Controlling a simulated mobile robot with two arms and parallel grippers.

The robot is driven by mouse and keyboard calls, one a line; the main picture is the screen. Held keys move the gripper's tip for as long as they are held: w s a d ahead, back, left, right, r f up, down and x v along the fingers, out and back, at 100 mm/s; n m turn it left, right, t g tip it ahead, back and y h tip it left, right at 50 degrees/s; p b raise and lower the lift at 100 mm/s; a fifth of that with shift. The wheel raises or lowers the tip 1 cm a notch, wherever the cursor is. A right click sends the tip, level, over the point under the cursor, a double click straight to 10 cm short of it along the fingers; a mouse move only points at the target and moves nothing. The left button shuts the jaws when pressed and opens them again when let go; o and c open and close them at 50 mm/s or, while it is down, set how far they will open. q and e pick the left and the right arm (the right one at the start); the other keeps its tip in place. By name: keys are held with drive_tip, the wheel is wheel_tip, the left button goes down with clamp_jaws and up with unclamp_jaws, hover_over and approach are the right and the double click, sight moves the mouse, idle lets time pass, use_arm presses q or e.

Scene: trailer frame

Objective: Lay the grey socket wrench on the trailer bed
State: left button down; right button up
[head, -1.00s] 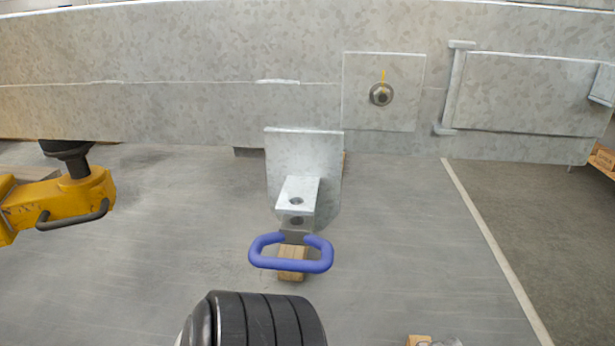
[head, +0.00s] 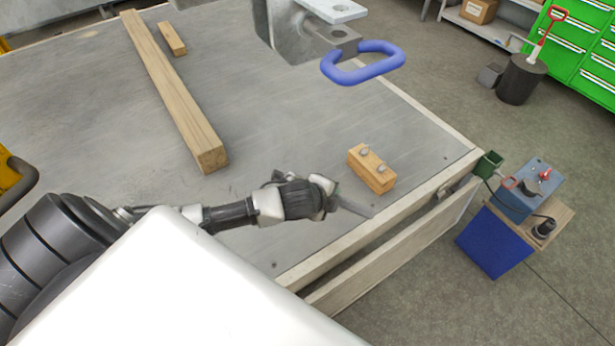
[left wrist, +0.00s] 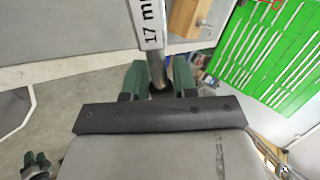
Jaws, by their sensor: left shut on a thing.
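My left gripper (head: 322,192) reaches in from the lower left over the trailer bed (head: 255,120), near its front edge. It is shut on the grey socket wrench, a slim bar (head: 353,206) that sticks out to the right. In the left wrist view, the green fingers (left wrist: 158,82) close around its metal shank (left wrist: 157,68), and a white label above reads "17 m", cut short. The far end of the wrench is out of the wrist picture. I cannot tell whether the wrench touches the bed. My right gripper is not seen.
A long timber (head: 175,90) and a short one (head: 172,38) lie farther left. The middle bed is clear.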

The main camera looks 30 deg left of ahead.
use_arm(q)
drive_tip(key=w+a+f+m+g+y+b, duration=0.25)
drive_tip(key=w+a+f+m+g, duration=0.2)
drive_tip(key=a+g, duration=0.4)
drive_tip(key=shift+m+h, duration=0.25)
drive_tip(key=shift+m, duration=0.2)
wheel_tip(320, 180, down, 5)
drive_tip(key=b, duration=0.7)
drive_tip(key=shift+s, duration=0.15)
drive_tip(key=shift+f+b, duration=0.45)
drive_tip(key=shift+b, duration=0.35)
drive_tip(key=shift+d, duration=0.1)
drive_tip(key=shift+f+b, duration=0.3)
drive_tip(key=shift+f, duration=1.05)
drive_tip(key=shift+c, duration=0.4)
unclamp_jaws()
